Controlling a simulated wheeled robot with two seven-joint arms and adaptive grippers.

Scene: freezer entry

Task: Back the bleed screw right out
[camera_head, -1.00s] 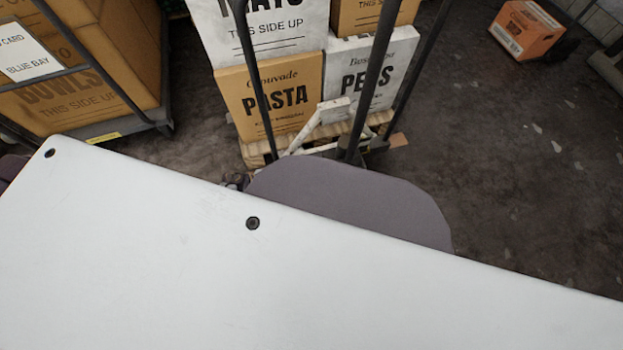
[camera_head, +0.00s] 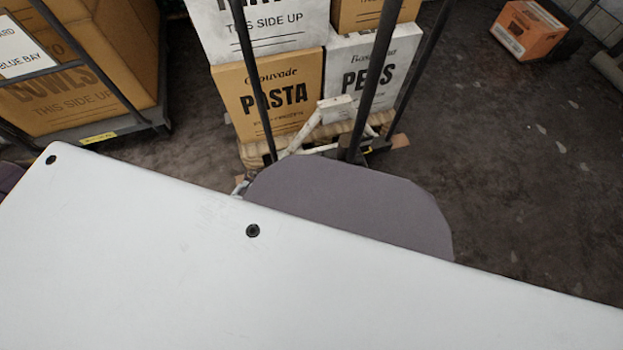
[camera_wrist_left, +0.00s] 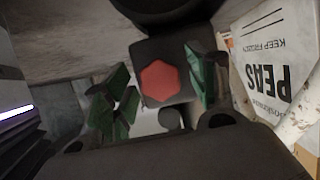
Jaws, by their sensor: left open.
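A red hexagonal head (camera_wrist_left: 159,81), which looks like the bleed screw, shows in the left wrist view on a dark block (camera_wrist_left: 150,52). My left gripper (camera_wrist_left: 158,88) is open, with its green-padded fingers on either side of the red head. Gaps show between the pads and the head, so nothing is gripped. How far the fingertips are from the head in depth I cannot tell. In the head view the screw and the left gripper are hidden behind the pale shape filling the lower half. My right gripper is in neither view.
A pallet with stacked boxes, including a PASTA box (camera_head: 267,97) and a PEAS box (camera_head: 375,75), stands ahead behind dark upright bars (camera_head: 374,80). A wheeled cage with a BOWLS box (camera_head: 75,95) is at left. An orange box (camera_head: 529,30) lies far right. Floor at right is open.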

